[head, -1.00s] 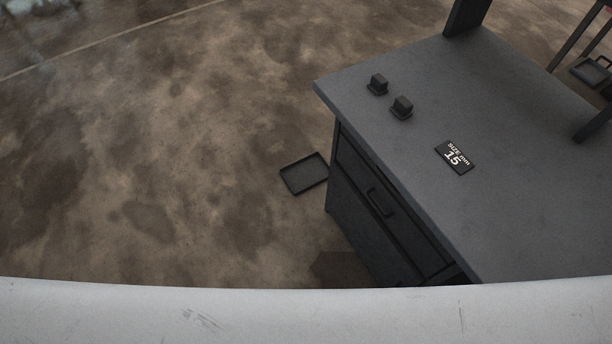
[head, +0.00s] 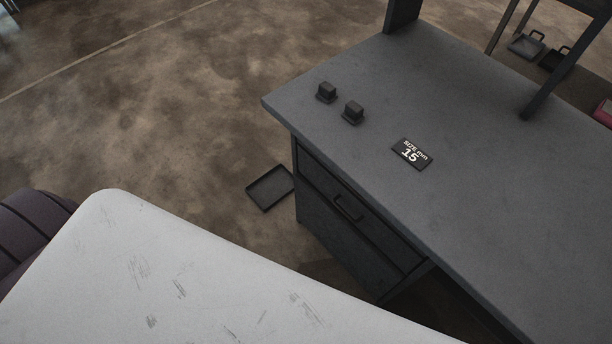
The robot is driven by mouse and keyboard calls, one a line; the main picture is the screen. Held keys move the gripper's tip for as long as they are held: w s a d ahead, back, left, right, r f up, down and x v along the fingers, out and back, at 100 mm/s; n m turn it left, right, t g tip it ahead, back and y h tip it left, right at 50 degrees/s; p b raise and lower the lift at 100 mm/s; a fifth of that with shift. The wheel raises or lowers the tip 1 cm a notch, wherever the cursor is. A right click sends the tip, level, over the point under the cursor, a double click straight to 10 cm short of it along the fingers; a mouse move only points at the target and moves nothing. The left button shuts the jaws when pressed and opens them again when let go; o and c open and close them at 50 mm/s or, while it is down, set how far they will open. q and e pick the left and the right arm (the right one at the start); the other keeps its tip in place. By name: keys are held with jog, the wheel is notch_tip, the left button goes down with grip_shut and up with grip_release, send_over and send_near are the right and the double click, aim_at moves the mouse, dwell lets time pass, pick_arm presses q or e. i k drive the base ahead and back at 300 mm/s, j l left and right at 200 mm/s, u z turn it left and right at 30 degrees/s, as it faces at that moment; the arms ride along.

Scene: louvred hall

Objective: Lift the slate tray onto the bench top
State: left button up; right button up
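The slate tray (head: 268,188) is a dark, shallow, rectangular tray with a low rim. It lies flat on the floor beside the left end of the bench, partly hidden by the bench's corner. It looks empty. The bench top (head: 470,205) is a dark grey slab over a cabinet with a drawer, to the right of the tray and higher than it. Neither gripper is in view.
On the bench stand two small dark blocks (head: 326,92) (head: 353,112) and a "SIZE mm 15" plate (head: 411,154). Dark posts (head: 403,15) rise from the bench. A scuffed white surface (head: 170,270) fills the lower left. Brown floor (head: 150,110) lies open at left.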

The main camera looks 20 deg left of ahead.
aim_at(277, 184)
jog(key=i+j+z, duration=0.15)
jog(key=j+z, duration=0.25)
jog(key=j, duration=0.2)
jog(key=i+j+z, duration=0.1)
jog(key=j+z, duration=0.3)
jog(key=j, duration=0.25)
jog(key=j+z, duration=0.45)
jog(key=j, duration=0.2)
